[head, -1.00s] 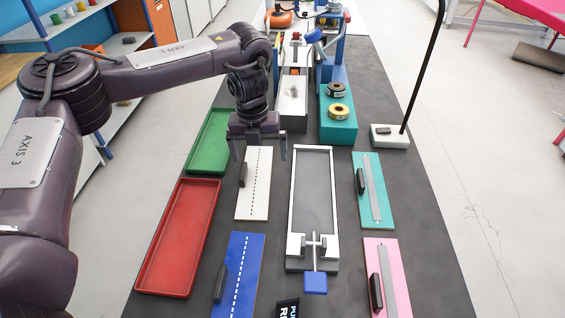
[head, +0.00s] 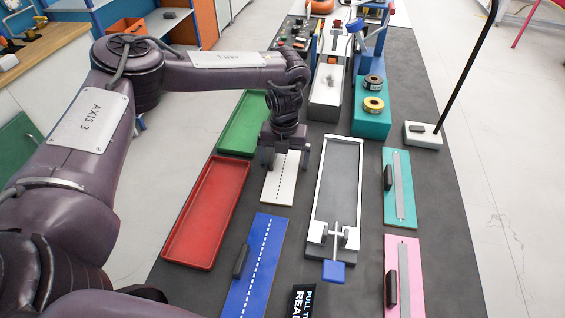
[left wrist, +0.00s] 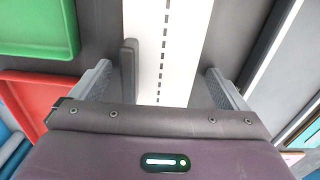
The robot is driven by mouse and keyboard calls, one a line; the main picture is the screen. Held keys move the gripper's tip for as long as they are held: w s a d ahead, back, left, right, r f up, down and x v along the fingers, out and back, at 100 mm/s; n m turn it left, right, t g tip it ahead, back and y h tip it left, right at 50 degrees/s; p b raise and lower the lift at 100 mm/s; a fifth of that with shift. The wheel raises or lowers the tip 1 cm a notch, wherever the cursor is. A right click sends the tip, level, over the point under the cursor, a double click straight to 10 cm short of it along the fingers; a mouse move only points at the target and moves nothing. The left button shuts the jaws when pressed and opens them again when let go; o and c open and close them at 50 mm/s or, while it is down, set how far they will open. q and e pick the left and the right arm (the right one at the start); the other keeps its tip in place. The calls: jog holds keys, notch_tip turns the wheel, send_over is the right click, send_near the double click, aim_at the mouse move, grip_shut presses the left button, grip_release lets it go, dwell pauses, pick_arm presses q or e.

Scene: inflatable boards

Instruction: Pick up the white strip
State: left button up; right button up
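The white strip (head: 281,184) is a flat board with a dashed black line. It lies on the dark table beside the green tray. Its black handle (left wrist: 129,68) shows along one edge in the left wrist view and is hidden by my gripper in the head view. My left gripper (head: 285,168) is over the strip's far part, pointing down. In the left wrist view, my open gripper (left wrist: 160,88) has one finger on each side of the strip (left wrist: 178,50), with the handle between them, nearer the left finger. Whether the fingers touch the table is unclear.
A green tray (head: 243,126) and a red tray (head: 206,214) lie left. A blue strip (head: 262,262) lies nearer. A grey framed fixture (head: 338,178) stands right of the white strip, with teal (head: 409,188) and pink (head: 412,270) strips beyond. Dark table shows between them.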

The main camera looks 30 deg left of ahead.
pick_arm(q)
jog(key=c, duration=0.9)
jog(key=shift+c, duration=0.4)
jog(key=shift+r, duration=0.15)
